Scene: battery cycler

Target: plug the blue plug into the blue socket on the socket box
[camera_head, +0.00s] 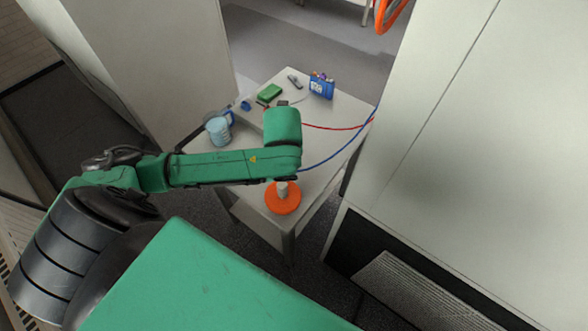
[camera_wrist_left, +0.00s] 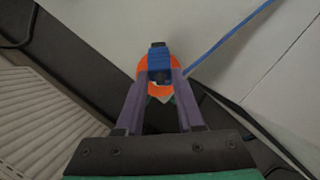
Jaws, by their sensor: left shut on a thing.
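My left arm reaches in from the left in the head view. Its wrist hides the left gripper there. In the left wrist view the left gripper (camera_wrist_left: 160,100) is shut on the blue plug (camera_wrist_left: 159,66), which has a dark end. A blue cable (camera_wrist_left: 228,40) runs from near it to the upper right; the blue cable also shows in the head view (camera_head: 335,157). A blue box (camera_head: 321,87) with small coloured parts on top stands at the table's far right. It may be the socket box, but I cannot make out a blue socket. My right gripper is not in view.
An orange disc (camera_head: 283,203) lies at the near end of the table (camera_head: 322,187). A red cable (camera_head: 335,128) crosses the table. Tall cabinet (camera_head: 460,150) at right.

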